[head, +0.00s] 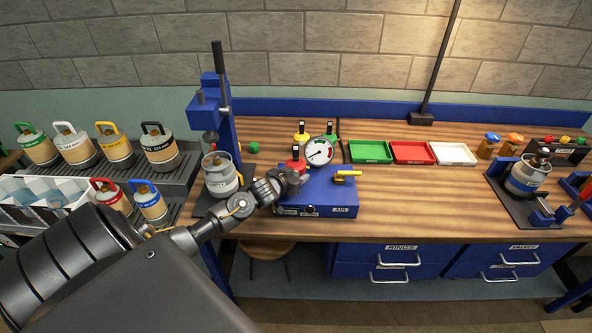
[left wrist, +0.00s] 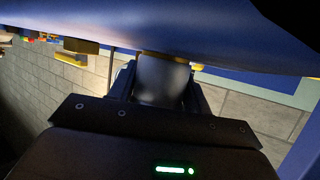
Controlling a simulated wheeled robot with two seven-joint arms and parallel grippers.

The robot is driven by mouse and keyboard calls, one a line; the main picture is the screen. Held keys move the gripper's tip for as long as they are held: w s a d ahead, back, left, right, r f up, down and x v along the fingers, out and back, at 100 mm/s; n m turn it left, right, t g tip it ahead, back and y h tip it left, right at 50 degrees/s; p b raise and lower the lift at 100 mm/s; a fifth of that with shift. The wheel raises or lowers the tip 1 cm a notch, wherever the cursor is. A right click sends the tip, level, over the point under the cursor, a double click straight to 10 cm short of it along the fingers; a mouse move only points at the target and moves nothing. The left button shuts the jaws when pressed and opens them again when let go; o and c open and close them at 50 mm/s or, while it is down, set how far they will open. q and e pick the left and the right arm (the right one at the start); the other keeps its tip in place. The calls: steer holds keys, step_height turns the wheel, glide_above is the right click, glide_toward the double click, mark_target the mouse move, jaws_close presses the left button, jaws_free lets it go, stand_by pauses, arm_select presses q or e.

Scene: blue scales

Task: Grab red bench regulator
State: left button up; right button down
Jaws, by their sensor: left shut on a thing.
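The red bench regulator (head: 296,164), with a dark upright top, is at the left part of the blue box marked AIR (head: 325,198). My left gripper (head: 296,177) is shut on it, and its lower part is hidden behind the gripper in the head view. In the left wrist view, a grey cylindrical body (left wrist: 162,80) sits between my two dark fingers, just against a blue surface (left wrist: 180,25). I cannot tell whether it is still seated on the box. My right gripper is not in view.
A round gauge (head: 319,151) and yellow (head: 302,137) and green regulators stand behind. A grey cylinder (head: 221,175) in a blue stand (head: 222,110) is close left of my gripper. Green, red and white trays (head: 453,153) lie right. The bench's front right (head: 420,205) is clear.

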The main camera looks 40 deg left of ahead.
mark_target(295, 158)
arm_select(q)
steer(key=c, duration=0.4)
steer(key=shift+r, duration=0.1)
steer(key=shift+w+r, duration=0.1)
steer(key=shift+r, duration=0.5)
steer(key=s+r, duration=0.1)
steer(key=r, duration=0.1)
steer(key=s+r, duration=0.2)
steer(key=r, duration=0.1)
steer(key=s+r+b, duration=0.1)
steer(key=s+r, duration=0.1)
steer(key=r, duration=0.1)
steer(key=shift+s+d, duration=0.1)
steer(key=shift+s, duration=0.05)
steer(key=v, duration=0.9)
steer(key=shift+s+r, duration=0.15)
steer(key=shift+s, duration=0.15)
